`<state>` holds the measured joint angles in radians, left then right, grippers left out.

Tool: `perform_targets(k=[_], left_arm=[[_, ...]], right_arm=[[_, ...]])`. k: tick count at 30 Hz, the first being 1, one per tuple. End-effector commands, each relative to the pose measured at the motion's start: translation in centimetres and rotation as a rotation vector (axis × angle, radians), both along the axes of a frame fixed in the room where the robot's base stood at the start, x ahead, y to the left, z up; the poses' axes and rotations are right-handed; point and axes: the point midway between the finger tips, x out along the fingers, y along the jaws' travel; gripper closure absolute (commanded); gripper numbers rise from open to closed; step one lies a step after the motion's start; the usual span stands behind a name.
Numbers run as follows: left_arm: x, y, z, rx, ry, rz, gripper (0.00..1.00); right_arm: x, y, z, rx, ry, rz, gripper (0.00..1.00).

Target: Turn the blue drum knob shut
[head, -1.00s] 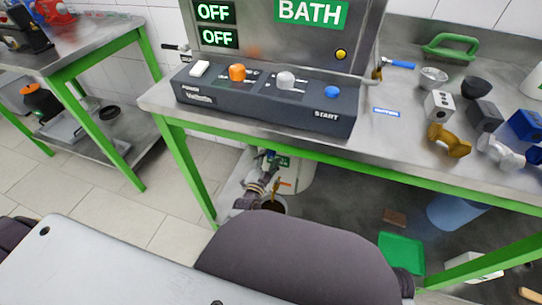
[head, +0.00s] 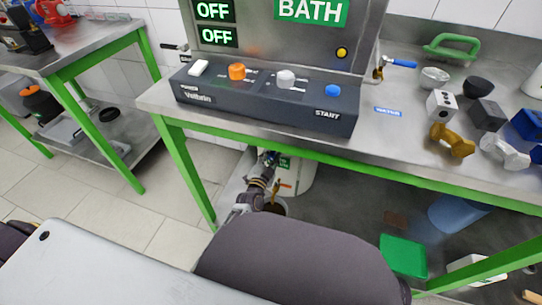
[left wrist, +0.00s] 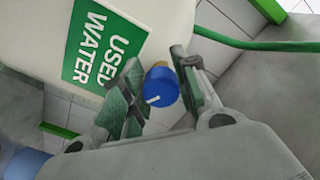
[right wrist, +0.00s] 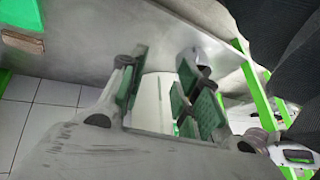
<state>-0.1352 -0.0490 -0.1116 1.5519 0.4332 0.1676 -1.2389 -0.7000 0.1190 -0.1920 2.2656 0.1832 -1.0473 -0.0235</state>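The blue drum knob (left wrist: 161,87) has a white line on its face. In the left wrist view it shows between the fingertips of my left gripper (left wrist: 165,85), beside a white drum (left wrist: 150,22) with a green "USED WATER" label (left wrist: 103,45). The fingers stand apart on either side of the knob; I cannot tell whether they touch it. In the head view my left gripper (head: 267,160) reaches under the bench, at the drum (head: 302,176); the knob is not clearly visible there. My right gripper (right wrist: 163,75) is open and empty in its wrist view.
The steel bench (head: 405,130) with a green frame stands above the drum. It carries a control box (head: 262,98) with several knobs. A green box (head: 402,255) lies at right.

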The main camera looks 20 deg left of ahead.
Motion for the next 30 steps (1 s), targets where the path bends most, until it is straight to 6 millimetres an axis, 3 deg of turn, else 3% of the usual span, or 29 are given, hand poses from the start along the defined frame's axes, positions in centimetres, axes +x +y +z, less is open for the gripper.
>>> perform_targets(k=[5, 17, 30], left_arm=[[0.0, 0.0, 0.0, 0.000, 0.000, 0.000, 0.95], [0.0, 0.0, 0.1, -0.042, 0.002, -0.001, 0.95], [0.0, -0.1, 0.2, -0.258, 0.009, -0.001, 0.95]], right_arm=[[0.5, 0.0, 0.3, 0.000, -0.010, 0.000, 0.67], [0.5, 0.0, 1.2, -0.006, 0.001, 0.001, 0.67], [-0.1, -1.1, 5.5, -0.075, 0.061, 0.026, 0.67]])
